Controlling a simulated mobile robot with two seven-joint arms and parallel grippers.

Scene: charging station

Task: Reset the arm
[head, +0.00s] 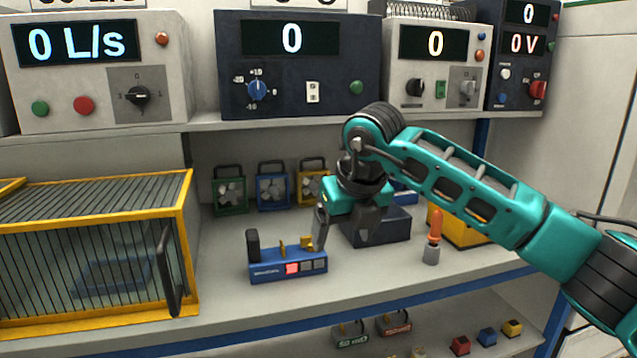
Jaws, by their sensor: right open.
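My right arm (455,180), teal with dark joints, comes in from the right and bends down over the bench. My right gripper (343,238) is open, and no object shows between its fingers. Its left finger is close to the right end of a small blue device (275,279) in the picture; I cannot tell whether they touch. The device has yellow contacts, a black upright post at its left end and a lit red button. A dark box (385,231) stands behind the gripper and is partly hidden by it. My left gripper is not in view.
A yellow-framed cage (110,322) stands on the left. Several fans, including a green one (230,191), line the back wall. An orange-tipped screwdriver-like tool (433,238) stands beneath my forearm. Instruments fill the upper shelf (200,124). The bench front is clear right of the device.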

